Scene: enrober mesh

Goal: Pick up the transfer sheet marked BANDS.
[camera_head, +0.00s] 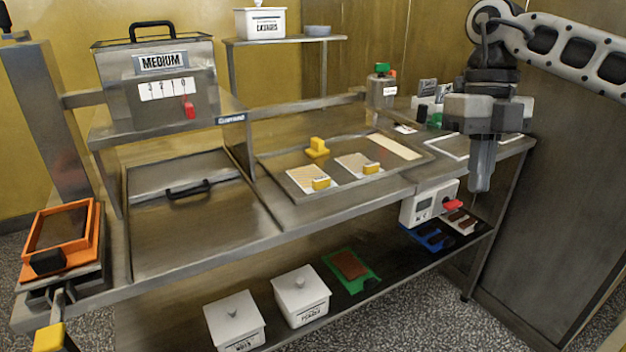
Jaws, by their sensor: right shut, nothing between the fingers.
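My right gripper (481,178) points down at the right, in front of the dark panel and near the right end of the steel table. Its fingers are shut and hold nothing. Two patterned sheets, a left one (303,174) and a right one (352,161), lie on the tray, each with a yellow block on it. A plain pale sheet (395,146) lies at the tray's right end. Small grey cards (425,88) stand at the back right, partly hidden by my right gripper. I cannot read BANDS on any of them. My left gripper is not in view.
The steel tray (268,165) also holds a yellow block (317,147). A bottle (382,88) with a green top stands behind it. A white scale-like box (420,206) hangs at the table's front edge. White lidded tubs (234,322) sit on the lower shelf.

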